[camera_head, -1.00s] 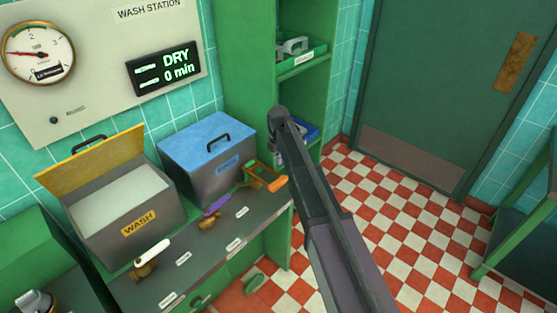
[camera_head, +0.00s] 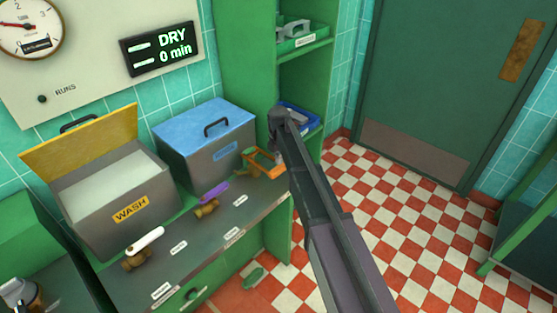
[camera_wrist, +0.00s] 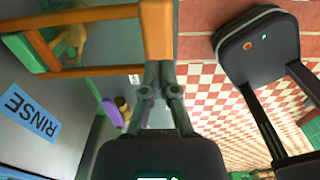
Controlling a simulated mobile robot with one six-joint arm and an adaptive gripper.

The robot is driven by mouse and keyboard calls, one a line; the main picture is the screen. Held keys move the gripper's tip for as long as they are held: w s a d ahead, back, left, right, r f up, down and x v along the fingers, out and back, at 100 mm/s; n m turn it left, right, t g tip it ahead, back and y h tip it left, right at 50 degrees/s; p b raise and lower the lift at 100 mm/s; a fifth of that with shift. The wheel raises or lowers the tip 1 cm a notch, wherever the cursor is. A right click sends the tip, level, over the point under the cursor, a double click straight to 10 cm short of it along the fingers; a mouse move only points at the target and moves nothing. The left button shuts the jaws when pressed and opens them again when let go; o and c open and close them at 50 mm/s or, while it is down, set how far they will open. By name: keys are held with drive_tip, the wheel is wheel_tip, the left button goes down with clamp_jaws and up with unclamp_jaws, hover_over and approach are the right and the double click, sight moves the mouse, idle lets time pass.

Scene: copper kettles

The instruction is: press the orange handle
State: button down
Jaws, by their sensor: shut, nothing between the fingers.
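The orange handle (camera_head: 264,164) is a frame-shaped lever on a brass valve at the right end of the counter, in front of the blue-lidded bin. In the wrist view its thick orange bar (camera_wrist: 157,30) runs down to my fingertips, with two thinner orange arms reaching left to a green part. My gripper (camera_wrist: 161,68) is shut and empty, with its tips at the near end of the bar. I cannot tell whether they touch it. In the head view my arm partly hides the handle's right end and the gripper.
A purple-handled valve (camera_head: 211,197) and a white-handled valve (camera_head: 144,245) sit farther left on the counter (camera_head: 205,240). The blue-lidded bin (camera_head: 208,150) stands behind the orange handle, and the open wash bin (camera_head: 120,205) is at left. The checkered floor (camera_head: 400,220) at right is clear.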

sight(280, 169)
drive_tip(key=shift+f+b, duration=0.8)
drive_tip(key=shift+f, duration=0.3)
drive_tip(key=shift+f, duration=0.1)
drive_tip(key=f+b, duration=0.1)
drive_tip(key=f+y+b, duration=0.1)
drive_tip(key=shift+s+d+f+t+b, duration=0.2)
drive_tip(key=shift+f+t+b, duration=0.05)
drive_tip(key=shift+t+b, duration=0.15)
wheel_tip(280, 169, down, 3)
drive_tip(key=t+y+b, duration=0.1)
drive_tip(key=b, duration=0.2)
drive_tip(key=shift+r+y, duration=0.1)
drive_tip(key=shift+y, duration=0.2)
drive_tip(key=f+b, duration=0.1)
drive_tip(key=b, duration=0.1)
drive_tip(key=shift+w+a+f+t+b, duration=0.1)
drive_tip(key=shift+a+f+t+b, duration=0.1)
drive_tip(key=shift+f+t+b, duration=0.15)
drive_tip(key=shift+r, duration=0.15)
